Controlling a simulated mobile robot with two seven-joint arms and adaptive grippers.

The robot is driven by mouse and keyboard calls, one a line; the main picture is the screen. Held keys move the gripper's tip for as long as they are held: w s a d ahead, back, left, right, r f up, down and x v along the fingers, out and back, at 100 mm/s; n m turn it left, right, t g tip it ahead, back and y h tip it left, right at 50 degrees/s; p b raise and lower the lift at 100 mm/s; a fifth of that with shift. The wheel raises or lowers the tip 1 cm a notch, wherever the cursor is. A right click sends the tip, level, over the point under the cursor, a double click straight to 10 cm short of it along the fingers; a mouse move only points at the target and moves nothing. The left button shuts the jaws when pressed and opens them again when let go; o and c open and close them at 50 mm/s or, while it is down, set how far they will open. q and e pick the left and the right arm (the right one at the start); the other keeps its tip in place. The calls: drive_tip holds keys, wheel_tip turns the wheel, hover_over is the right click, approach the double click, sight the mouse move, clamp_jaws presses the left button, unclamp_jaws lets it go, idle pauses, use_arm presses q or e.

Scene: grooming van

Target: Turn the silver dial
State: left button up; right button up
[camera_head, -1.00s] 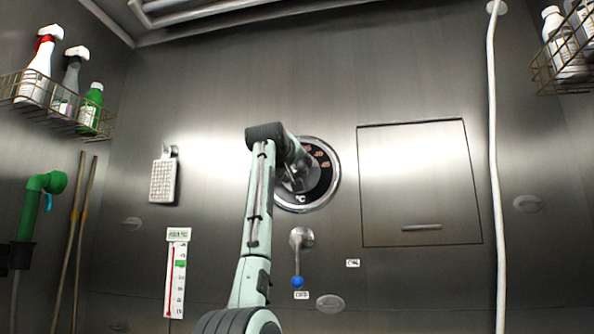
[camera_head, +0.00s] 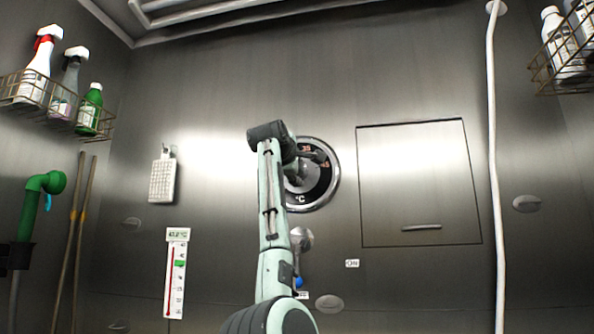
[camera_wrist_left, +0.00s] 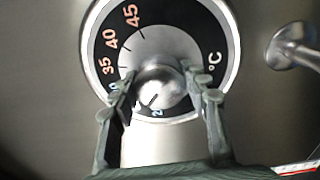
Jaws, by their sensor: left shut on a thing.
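The silver dial is a round knob (camera_wrist_left: 160,88) at the middle of a black ring scale with orange numbers and °C. The scale has a shiny rim (camera_head: 336,178) and sits on the steel wall in the head view, partly behind my left arm. My left gripper (camera_wrist_left: 160,78) is shut on the knob, one finger on either side, as the left wrist view shows. In the head view my left gripper (camera_head: 303,170) is at the dial, its fingertips hard to make out. My right gripper is in neither current view.
A lever (camera_head: 301,240) with a blue tip hangs just below the dial, partly behind my arm. A thermometer panel (camera_head: 175,275) is at lower left. A square hatch (camera_head: 415,180) is to the right, and a white hose (camera_head: 494,170) runs beyond it.

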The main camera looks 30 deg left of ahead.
use_arm(q)
drive_tip(key=n, duration=0.5)
drive_tip(key=shift+n, duration=0.3)
idle(0.4)
drive_tip(key=o, duration=1.2)
drive_tip(key=shift+s, duration=0.15)
drive_tip(key=v, duration=1.1)
drive_tip(key=shift+s+d, duration=0.15)
drive_tip(key=shift+s, duration=0.25)
drive_tip(key=shift+w, duration=0.15)
drive_tip(key=x, duration=1.2)
